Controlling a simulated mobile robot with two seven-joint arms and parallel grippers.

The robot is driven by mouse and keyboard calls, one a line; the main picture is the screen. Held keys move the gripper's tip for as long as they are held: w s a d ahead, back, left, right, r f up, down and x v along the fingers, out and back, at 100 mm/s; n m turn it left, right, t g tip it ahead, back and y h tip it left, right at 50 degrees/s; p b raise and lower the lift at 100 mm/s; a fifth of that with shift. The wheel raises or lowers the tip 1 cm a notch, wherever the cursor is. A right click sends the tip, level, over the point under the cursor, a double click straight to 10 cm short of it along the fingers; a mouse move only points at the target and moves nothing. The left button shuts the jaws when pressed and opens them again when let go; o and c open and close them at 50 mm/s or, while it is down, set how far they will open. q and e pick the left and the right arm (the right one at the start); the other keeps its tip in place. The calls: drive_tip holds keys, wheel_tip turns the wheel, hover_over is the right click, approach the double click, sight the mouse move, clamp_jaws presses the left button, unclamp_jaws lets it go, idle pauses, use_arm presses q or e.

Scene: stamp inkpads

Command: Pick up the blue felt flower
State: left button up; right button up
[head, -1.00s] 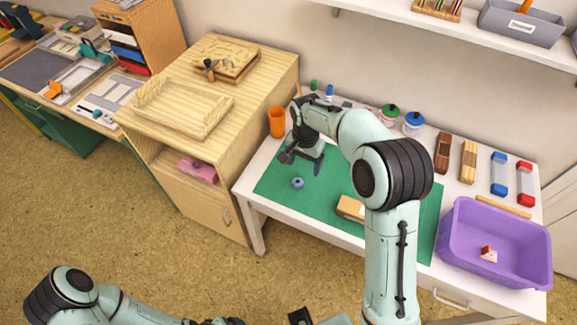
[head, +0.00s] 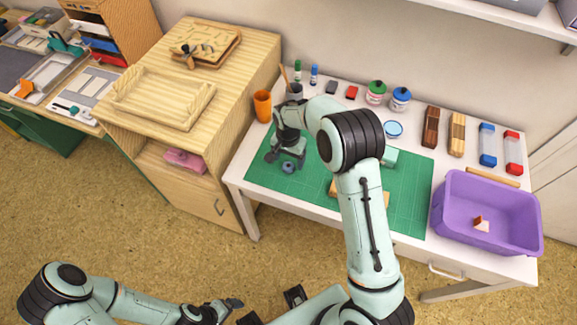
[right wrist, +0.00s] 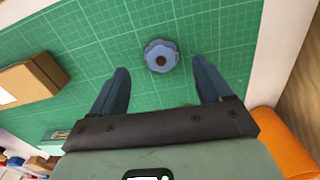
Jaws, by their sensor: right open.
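The blue felt flower (head: 288,168) lies on the green cutting mat (head: 408,190), near the mat's left end. In the right wrist view the flower (right wrist: 161,56) has a scalloped blue edge and a dark brown centre. My right gripper (head: 284,158) is close to the flower in the head view. In the right wrist view its two fingers (right wrist: 160,72) are spread apart, with the flower just beyond the gap between their tips and nothing held. My left gripper (head: 230,304) is low in the head view, away from the table, and its jaws are too small to read.
An orange cup (head: 262,106) stands at the table's left edge, near my right gripper. A tan block (right wrist: 30,80) lies on the mat, mostly hidden by my arm in the head view. A purple bin (head: 487,214) is at the right. Jars and bottles line the back.

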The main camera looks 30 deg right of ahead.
sight(288, 167)
drive_tip(key=shift+w+f, duration=0.1)
drive_tip(key=shift+f, duration=1.35)
drive_tip(key=c, duration=1.1)
drive_tip(key=shift+r, duration=0.1)
